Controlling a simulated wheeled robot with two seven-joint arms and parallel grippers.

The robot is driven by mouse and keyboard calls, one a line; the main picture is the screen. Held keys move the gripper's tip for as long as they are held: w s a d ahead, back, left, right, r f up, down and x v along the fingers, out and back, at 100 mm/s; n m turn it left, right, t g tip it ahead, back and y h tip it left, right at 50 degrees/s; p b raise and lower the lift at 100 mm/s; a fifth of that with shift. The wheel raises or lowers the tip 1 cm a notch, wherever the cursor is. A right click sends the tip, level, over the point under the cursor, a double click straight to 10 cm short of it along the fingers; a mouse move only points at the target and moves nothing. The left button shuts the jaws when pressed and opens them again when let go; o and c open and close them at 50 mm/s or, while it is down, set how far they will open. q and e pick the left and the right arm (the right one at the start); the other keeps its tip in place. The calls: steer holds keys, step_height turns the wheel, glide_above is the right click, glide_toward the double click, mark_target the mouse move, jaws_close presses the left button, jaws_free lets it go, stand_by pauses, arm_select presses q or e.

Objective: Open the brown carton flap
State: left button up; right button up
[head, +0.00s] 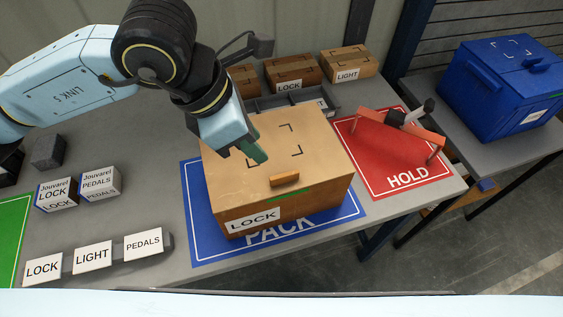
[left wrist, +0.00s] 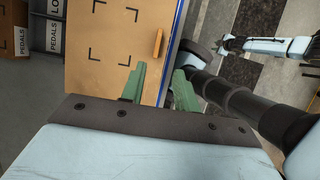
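The brown carton (head: 240,175) stands on the blue PACK mat (head: 198,240), with its top flap closed flat. A small orange-brown tab (head: 285,180) sits near the flap's front edge, and a LOCK label is on the front face. The carton's top (left wrist: 115,70) and the tab (left wrist: 158,44) also show in the left wrist view. My left gripper (head: 254,152) hangs over the carton's top, behind the tab. In the left wrist view its green fingers (left wrist: 160,85) are apart with nothing between them. My right gripper is not seen in the head view.
The red HOLD mat (head: 385,175) to the right bears a red-orange clamp-like frame (head: 400,122). A blue lidded box (head: 505,80) stands on another table. Small cartons (head: 348,63) line the back. Labelled blocks (head: 92,257) stand at front left.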

mark_target(283, 175)
arm_select(q)
steer(key=p+x, duration=0.2)
steer(key=x, duration=1.1)
steer(key=shift+w+a+f, duration=0.15)
jaws_close()
